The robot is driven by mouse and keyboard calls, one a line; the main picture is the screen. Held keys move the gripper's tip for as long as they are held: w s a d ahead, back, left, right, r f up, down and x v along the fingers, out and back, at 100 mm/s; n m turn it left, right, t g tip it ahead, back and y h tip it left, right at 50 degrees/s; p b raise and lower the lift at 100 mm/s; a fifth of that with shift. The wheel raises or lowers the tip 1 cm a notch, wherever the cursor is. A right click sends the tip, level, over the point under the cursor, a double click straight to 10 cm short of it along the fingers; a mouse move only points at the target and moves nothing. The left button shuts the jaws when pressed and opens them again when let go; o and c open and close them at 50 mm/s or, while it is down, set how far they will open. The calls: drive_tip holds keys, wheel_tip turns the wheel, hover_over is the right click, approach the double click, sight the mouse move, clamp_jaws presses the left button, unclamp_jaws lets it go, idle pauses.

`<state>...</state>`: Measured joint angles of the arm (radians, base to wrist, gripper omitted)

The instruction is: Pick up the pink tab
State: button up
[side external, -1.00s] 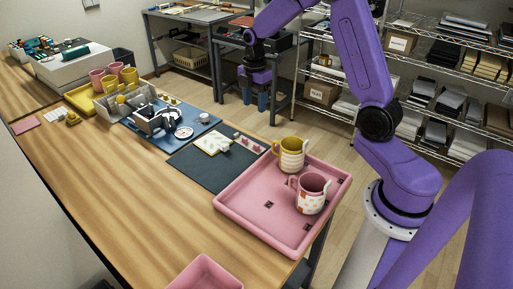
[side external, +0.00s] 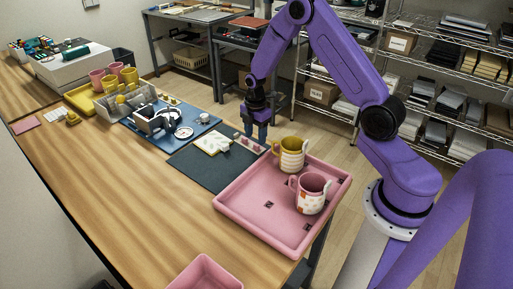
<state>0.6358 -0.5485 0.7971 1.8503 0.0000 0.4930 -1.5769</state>
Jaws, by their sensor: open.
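Small pink pieces, which look like the tabs, sit in a short row on a light strip at the far right edge of the dark mat; one pink tab (side external: 244,141) shows near the middle of the row. They are too small to tell apart in detail. My gripper (side external: 256,134) is open, pointing down, just above and behind the right part of this row. The fingers look empty. I cannot tell how high they are above the tabs.
A pink tray (side external: 240,217) holds a yellow-handled mug (side external: 291,158) and a pink-handled mug (side external: 311,196), close to my gripper's right. A white pad (side external: 208,143) lies on the dark mat (side external: 200,171). The blue mat (side external: 205,128) holds a press (side external: 158,121).

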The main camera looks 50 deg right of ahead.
sight(256, 147)
drive_tip(key=shift+d+f, duration=0.15)
drive_tip(key=shift+f, duration=0.9)
drive_tip(key=shift+d+f, duration=0.15)
drive_tip(key=shift+f, duration=0.85)
drive_tip(key=c, duration=0.9)
